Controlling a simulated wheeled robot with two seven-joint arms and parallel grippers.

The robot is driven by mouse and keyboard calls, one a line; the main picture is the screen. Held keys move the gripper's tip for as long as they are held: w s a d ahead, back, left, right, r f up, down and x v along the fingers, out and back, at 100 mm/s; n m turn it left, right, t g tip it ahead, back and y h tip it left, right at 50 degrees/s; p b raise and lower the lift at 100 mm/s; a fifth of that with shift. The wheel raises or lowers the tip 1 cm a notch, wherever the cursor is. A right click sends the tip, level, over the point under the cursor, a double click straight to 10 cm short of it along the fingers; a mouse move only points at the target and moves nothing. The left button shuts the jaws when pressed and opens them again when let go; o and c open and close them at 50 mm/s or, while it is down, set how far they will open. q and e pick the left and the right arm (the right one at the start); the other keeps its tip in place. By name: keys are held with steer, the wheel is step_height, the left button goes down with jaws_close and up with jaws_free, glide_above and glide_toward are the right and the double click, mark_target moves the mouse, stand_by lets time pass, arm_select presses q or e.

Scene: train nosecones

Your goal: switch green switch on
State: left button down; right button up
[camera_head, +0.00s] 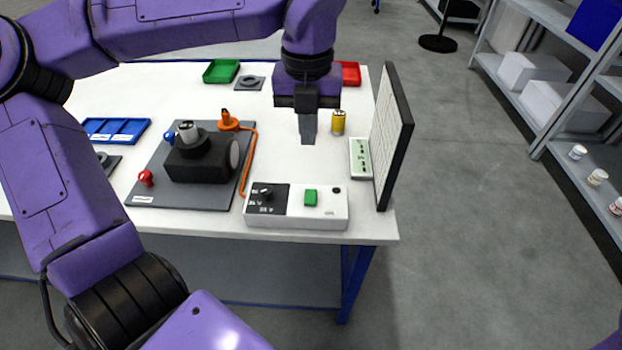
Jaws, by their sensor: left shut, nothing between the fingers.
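The green switch (310,198) sits on top of a white control box (334,211) near the table's front edge. A black panel with a dark knob (265,192) lies to its left on the same box. My left gripper (308,140) points down, shut and empty, above the table. In the picture it is behind and above the green switch, apart from it. I cannot tell whether the switch is lit. My right gripper does not show.
A dark upright panel (394,135) stands at the table's right edge. A yellow cylinder (338,122) and a small white-green board (360,158) are near it. A grey plate (148,188) with a black device (197,165) and an orange cable (248,165) lie left of the box.

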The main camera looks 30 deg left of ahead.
arm_select(q)
glide_above(311, 192)
step_height(311, 192, down, 4)
steer(key=f, duration=0.1)
step_height(311, 192, down, 9)
steer(key=shift+f+p, duration=0.15)
steer(key=shift+p, duration=0.4)
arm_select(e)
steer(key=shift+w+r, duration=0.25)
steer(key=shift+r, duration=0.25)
